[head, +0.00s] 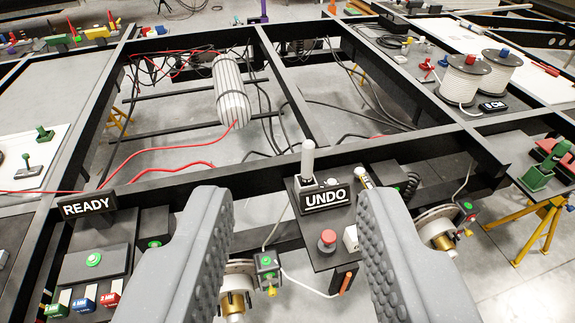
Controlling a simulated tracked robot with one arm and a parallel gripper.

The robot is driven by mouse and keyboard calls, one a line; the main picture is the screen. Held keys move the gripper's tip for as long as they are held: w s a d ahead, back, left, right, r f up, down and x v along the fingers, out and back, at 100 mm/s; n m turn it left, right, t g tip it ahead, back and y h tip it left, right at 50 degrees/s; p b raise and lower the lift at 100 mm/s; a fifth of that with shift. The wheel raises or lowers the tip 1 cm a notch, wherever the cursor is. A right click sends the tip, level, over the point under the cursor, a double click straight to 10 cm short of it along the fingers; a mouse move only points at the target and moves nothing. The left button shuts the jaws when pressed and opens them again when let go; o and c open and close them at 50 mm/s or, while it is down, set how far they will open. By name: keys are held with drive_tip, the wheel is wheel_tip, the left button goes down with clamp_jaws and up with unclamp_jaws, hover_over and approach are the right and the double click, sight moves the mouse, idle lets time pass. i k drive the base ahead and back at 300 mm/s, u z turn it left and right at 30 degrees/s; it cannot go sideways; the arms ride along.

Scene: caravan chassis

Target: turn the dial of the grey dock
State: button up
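My gripper (292,205) is open and empty, with its two grey, studded fingers wide apart in the foreground. Between the fingertips is a dark control panel (322,259) with an UNDO sign (326,198), a pale upright handle (308,160) and a red round knob (327,240). The panel looks farther away than the fingers; no contact shows. No part is clearly recognisable as the grey dock or its dial. At lower left, a dark grey box (97,258) has a green button. The left finger hides the area right of it.
A READY sign (87,206) stands at lower left above small coloured blocks (84,299). Black chassis beams (290,90) frame open bays with loose cables and a ribbed white tank (231,90). Cable spools (463,80) stand at upper right. A yellow trestle (535,228) is at right.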

sight(331, 182)
drive_tip(key=u, duration=0.35)
drive_tip(key=i, duration=1.3)
drive_tip(key=z, duration=0.5)
drive_tip(key=i, duration=0.65)
drive_tip(key=z, duration=0.55)
